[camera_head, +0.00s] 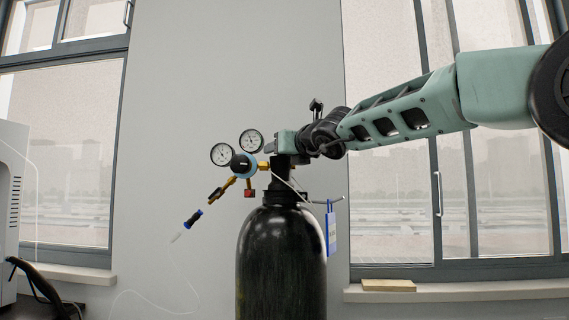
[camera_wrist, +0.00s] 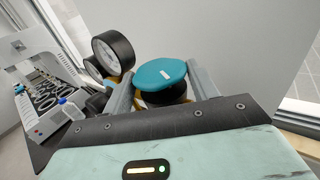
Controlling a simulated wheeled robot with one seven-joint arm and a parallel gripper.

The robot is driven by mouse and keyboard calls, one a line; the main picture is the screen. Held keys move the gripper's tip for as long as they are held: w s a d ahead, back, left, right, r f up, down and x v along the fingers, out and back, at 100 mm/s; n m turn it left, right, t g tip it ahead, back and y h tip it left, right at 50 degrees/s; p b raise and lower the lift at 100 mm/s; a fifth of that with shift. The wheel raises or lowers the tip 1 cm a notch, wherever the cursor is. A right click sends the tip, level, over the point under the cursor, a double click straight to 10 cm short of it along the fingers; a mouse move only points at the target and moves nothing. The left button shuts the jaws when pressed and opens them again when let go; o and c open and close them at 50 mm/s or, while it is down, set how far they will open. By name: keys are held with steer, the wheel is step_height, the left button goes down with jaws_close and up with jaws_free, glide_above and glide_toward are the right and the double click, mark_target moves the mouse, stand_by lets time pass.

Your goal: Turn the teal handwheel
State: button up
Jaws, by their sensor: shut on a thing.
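The teal handwheel (camera_wrist: 160,74), a round cap with a small white mark on its top, sits above a dark, brassy fitting in the wrist view. My gripper (camera_wrist: 160,86) is shut on it, with one grey finger on each side of it. In the head view my gripper (camera_head: 271,147) reaches in from the right at the top of the black gas cylinder (camera_head: 282,250). The handwheel cannot be clearly told from the gripper there.
Two round gauges (camera_head: 236,147) and a brass regulator (camera_head: 232,182) stand just left of my gripper. A blue tag (camera_head: 331,232) hangs at the cylinder's right. A thin hose with a blue connector (camera_head: 194,218) hangs at left. A white machine (camera_head: 12,205) stands far left.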

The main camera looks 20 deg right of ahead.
steer(key=shift+a+f+m+h+b, duration=0.15)
steer(key=shift+m+h+b, duration=0.3)
steer(key=shift+b, duration=0.85)
steer(key=shift+d+f+m+h+b, duration=0.1)
steer(key=shift+m+h+b, duration=0.15)
steer(key=shift+h+b, duration=0.7)
steer(key=shift+a+m+h+b, duration=0.1)
steer(key=shift+m+h+b, duration=0.25)
steer(key=shift+b, duration=0.75)
steer(key=shift+a+r+m+h+b, duration=0.1)
steer(key=shift+m+h+b, duration=0.35)
steer(key=shift+h+b, duration=0.2)
steer(key=shift+a+r+m+h, duration=0.15)
steer(key=shift+m+h, duration=0.65)
steer(key=shift+h, duration=0.4)
steer(key=shift+r+m+g+h, duration=0.1)
steer(key=shift+m+g+h, duration=0.2)
steer(key=shift+m+h, duration=0.85)
steer(key=shift+h, duration=0.55)
steer(key=o, duration=0.9)
